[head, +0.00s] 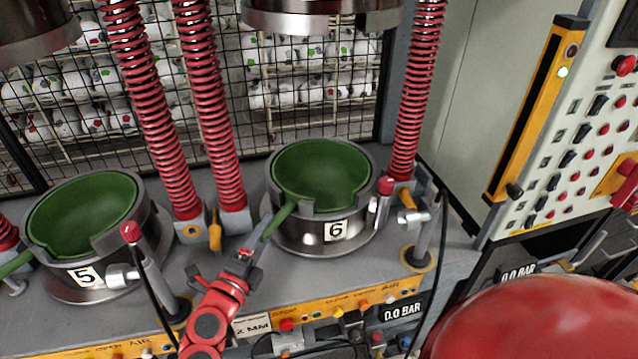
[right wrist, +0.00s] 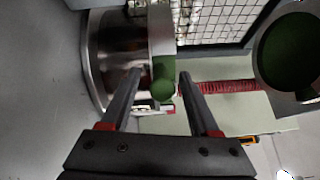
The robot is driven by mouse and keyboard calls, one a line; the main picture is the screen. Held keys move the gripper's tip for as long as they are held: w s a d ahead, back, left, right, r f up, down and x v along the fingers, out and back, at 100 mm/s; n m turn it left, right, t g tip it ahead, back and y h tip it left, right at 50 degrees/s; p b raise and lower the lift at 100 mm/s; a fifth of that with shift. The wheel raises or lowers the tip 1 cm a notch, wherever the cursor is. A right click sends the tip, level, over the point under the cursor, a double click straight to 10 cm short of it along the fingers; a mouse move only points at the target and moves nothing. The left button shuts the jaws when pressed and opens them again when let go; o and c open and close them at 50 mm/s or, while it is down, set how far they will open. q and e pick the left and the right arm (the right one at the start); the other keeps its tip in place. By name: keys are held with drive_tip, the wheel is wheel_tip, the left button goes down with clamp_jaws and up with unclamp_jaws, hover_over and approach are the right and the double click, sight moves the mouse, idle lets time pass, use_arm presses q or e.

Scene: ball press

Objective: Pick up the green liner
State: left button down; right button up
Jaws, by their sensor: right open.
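A green liner (head: 320,170) sits in the metal cup marked 6 (head: 325,238), its handle sticking out over the rim toward the lower left. My right gripper (head: 260,238) is at the outer end of this handle. In the right wrist view my right gripper (right wrist: 161,76) is open, and the round green handle end (right wrist: 162,90) shows between its two fingers. I cannot tell whether either finger touches it. A second green liner (head: 82,212) sits in the cup marked 5 (head: 90,275). My left gripper is not in view.
Red spring-wrapped columns (head: 205,110) stand behind and beside the cups. Small posts (head: 382,200) with hoses stand close to them. A wire grid (head: 255,70) with white balls behind it closes the back. A control panel (head: 580,140) is at the right.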

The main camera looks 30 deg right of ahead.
drive_tip(key=shift+w+d+f, duration=0.15)
drive_tip(key=shift+w+d, duration=0.2)
drive_tip(key=shift+w, duration=0.05)
drive_tip(key=shift+s+a+r, duration=0.25)
drive_tip(key=shift+s, duration=0.15)
drive_tip(key=shift+c, duration=0.5)
drive_tip(key=shift+s+a+r, duration=0.15)
drive_tip(key=shift+s+a, duration=0.05)
drive_tip(key=shift+s, duration=0.05)
drive_tip(key=shift+c, duration=1.1)
drive_tip(key=shift+w+d+f, duration=0.2)
drive_tip(key=shift+w, duration=0.1)
clamp_jaws()
drive_tip(key=shift+s, duration=0.1)
drive_tip(key=shift+r, duration=0.1)
